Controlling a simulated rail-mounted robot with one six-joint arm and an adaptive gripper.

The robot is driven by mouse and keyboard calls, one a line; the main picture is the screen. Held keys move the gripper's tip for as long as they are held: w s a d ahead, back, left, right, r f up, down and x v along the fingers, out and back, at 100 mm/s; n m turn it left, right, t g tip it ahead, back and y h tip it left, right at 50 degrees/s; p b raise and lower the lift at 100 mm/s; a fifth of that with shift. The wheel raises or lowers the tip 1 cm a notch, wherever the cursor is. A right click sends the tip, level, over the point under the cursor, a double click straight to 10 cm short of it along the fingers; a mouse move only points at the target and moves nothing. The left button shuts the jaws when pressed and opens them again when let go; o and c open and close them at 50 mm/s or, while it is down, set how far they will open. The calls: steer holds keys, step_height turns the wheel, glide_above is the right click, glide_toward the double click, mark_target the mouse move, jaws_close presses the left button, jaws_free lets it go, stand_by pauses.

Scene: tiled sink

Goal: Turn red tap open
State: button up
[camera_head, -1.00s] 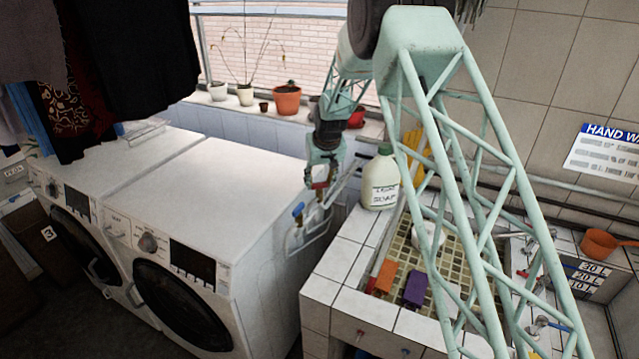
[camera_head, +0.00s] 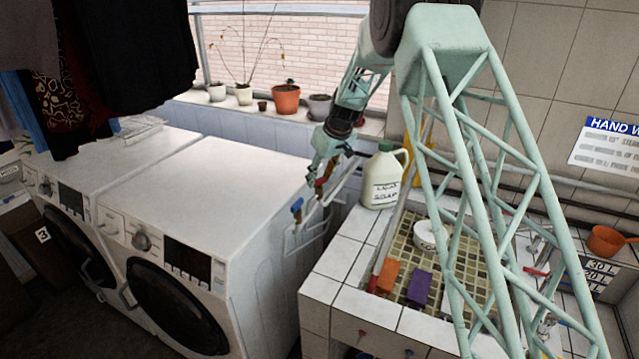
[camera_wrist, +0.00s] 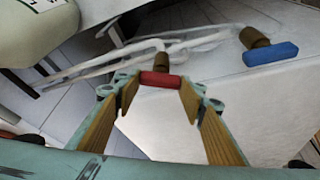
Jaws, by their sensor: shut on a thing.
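The red tap (camera_wrist: 160,79) has a bar handle on a brass stem and pale pipes. It sits between the fingertips of my gripper (camera_wrist: 158,92) in the wrist view, and the wooden-faced fingers are closed on its two ends. In the head view my gripper (camera_head: 321,178) is at the pipes beside the washing machine, and the red tap (camera_head: 320,185) is partly hidden by it. The blue tap (camera_wrist: 270,54) is apart from my gripper, to the right in the wrist view; in the head view it (camera_head: 297,207) is just left of and below the gripper.
A white washing machine (camera_head: 215,190) stands left of the taps. A soap jug (camera_head: 384,178) stands on the tiled sink's edge to the right, with an orange block (camera_head: 388,276) and a purple block (camera_head: 419,289) in the sink. Potted plants (camera_head: 286,98) line the sill behind.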

steer(key=shift+w+d+f+n+g+y+b, duration=0.1)
steer(key=shift+n+g+y+b, duration=0.1)
steer(key=shift+n+b, duration=0.65)
steer(key=shift+f+n+g+y+b, duration=0.1)
steer(key=shift+n+g+y+b, duration=0.1)
steer(key=shift+n+b, duration=0.6)
steer(key=shift+r+n+g+b, duration=0.1)
steer(key=shift+n+g+b, duration=0.3)
steer(key=shift+n+b, duration=0.5)
steer(key=shift+n, duration=0.25)
steer(key=o, duration=0.8)
steer(key=shift+o, duration=0.2)
steer(key=shift+r, duration=0.1)
steer(key=shift+r, duration=0.1)
steer(key=v, duration=1.1)
steer(key=shift+d+r, duration=0.3)
steer(key=shift+d, duration=0.05)
